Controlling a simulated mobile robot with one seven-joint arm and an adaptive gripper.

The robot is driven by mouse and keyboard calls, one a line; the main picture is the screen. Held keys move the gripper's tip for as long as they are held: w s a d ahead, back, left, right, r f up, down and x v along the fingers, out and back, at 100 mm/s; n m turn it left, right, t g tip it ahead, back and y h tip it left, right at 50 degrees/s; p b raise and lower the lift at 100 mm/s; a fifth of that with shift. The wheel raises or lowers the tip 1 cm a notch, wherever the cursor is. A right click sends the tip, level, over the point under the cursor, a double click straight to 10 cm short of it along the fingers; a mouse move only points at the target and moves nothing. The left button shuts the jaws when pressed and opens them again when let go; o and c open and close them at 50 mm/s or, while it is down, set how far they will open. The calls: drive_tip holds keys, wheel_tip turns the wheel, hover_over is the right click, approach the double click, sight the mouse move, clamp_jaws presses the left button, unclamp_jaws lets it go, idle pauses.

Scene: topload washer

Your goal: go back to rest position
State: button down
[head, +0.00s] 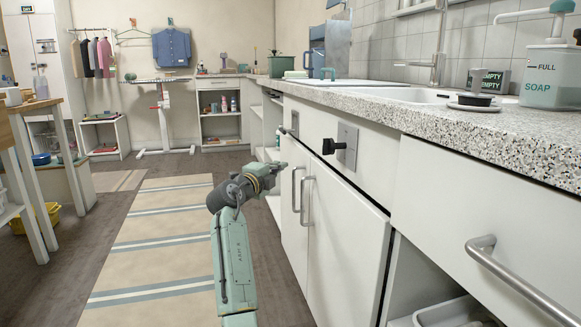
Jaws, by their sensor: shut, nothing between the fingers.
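My gripper (281,165) is at the end of my green arm, left of the white cabinet fronts and below the counter edge. Its fingers are small in this view and look shut and empty. They point right, toward the cabinet doors (338,235); I cannot tell the exact gap to them. My arm is bent, with its pale green link rising from the bottom of the picture to a dark joint. No washer can be made out clearly in this view.
The speckled counter (440,122) runs along the right. A black knob (333,146) and metal handles (307,198) stick out from its fronts. A striped rug (150,240) lies on open floor to the left. A wooden table (30,130) stands at far left.

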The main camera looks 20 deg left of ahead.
drive_tip(key=s+a, duration=0.4)
drive_tip(key=shift+a+p, duration=0.3)
drive_tip(key=shift+a, duration=0.05)
